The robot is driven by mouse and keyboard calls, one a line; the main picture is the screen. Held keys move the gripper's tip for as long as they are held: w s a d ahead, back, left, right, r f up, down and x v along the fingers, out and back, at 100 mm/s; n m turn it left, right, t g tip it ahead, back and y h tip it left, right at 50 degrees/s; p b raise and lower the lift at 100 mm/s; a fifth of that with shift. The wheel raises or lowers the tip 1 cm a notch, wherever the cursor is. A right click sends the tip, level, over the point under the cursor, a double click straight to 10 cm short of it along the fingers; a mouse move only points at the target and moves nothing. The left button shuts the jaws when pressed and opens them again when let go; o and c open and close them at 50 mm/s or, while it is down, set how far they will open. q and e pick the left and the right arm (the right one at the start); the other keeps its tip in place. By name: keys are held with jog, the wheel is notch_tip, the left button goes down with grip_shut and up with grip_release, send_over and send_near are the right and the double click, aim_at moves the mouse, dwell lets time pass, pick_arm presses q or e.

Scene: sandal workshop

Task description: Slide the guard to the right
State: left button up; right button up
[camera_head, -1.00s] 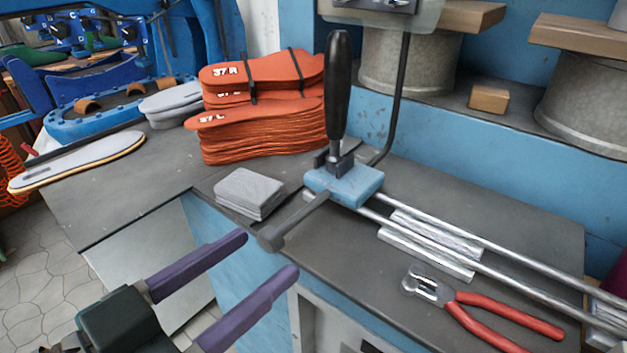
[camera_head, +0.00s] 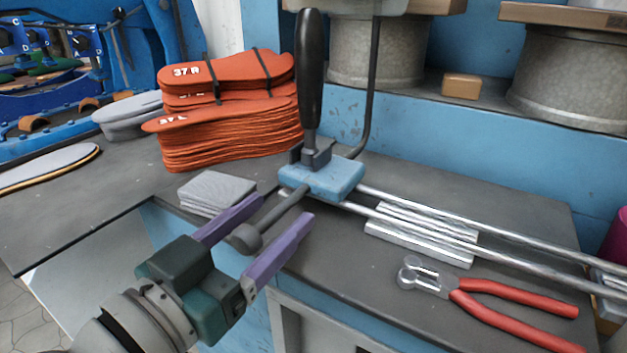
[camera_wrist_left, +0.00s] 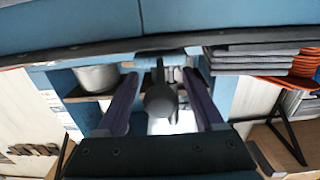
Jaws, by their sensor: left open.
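The guard's blue slide block (camera_head: 322,178) sits at the left end of two steel rails (camera_head: 470,228). It bears an upright black handle (camera_head: 310,80) and a bent dark rod that rises to a plate at the top edge, partly out of frame. A grey side bar with a round knob (camera_head: 243,238) sticks out from the block toward me. My left gripper (camera_head: 281,209) is open, its purple fingers on either side of this bar. In the left wrist view the knob (camera_wrist_left: 160,98) shows between the fingers; I cannot tell whether they touch it. My right gripper is out of view.
Grey pads (camera_head: 215,193) lie just left of the block, and a stack of orange soles (camera_head: 230,130) stands behind them. Red-handled pliers (camera_head: 490,300) lie in front of the rails. Silver bars (camera_head: 420,238) lie beneath the rails. The rails to the right look clear.

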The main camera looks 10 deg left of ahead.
pick_arm(q)
grip_shut()
dwell(0.6)
dwell(0.9)
